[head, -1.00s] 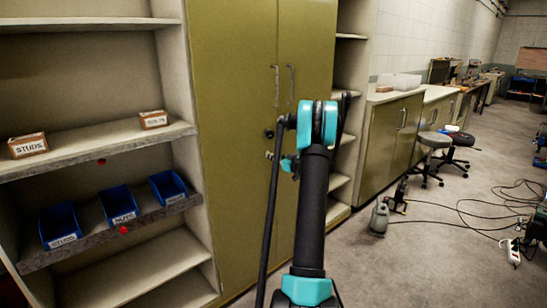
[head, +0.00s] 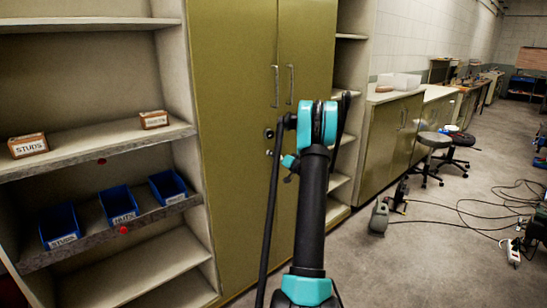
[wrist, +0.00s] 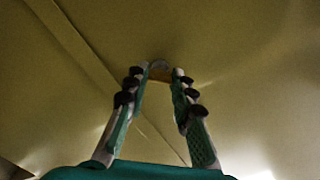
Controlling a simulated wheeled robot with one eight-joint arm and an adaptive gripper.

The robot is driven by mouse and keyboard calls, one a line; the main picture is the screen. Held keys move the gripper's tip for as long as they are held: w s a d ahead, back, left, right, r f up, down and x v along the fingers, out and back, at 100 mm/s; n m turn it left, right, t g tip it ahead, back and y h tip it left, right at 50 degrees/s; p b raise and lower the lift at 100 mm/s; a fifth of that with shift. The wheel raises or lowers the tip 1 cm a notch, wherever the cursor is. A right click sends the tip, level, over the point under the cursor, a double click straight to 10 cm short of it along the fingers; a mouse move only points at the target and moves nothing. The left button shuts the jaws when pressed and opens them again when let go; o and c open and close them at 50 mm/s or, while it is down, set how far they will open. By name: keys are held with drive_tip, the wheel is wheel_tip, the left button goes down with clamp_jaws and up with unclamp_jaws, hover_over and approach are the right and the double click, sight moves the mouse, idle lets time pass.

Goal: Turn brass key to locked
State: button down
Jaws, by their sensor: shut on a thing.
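My gripper (wrist: 163,72) shows in the wrist view with its two fingertips drawn close together at the olive cabinet (wrist: 225,50). They are shut on a small brass-coloured piece, the brass key (wrist: 160,67), seen between the tips against the door face. The key's exact angle is too small and dark to read. In the head view the cabinet (head: 236,90) stands tall with two doors. My arm hides most of the gripper and the key there.
A round dark fitting (head: 269,133) and two vertical handles sit near the door seam. Open shelves with blue bins (head: 118,204) and small labelled boxes (head: 28,146) stand left. Stools (head: 434,141) and cables lie right, with open floor between.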

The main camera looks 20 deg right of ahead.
drive_tip(key=shift+m, duration=4.9)
drive_tip(key=c, duration=1.3)
unclamp_jaws()
drive_tip(key=v, duration=1.2)
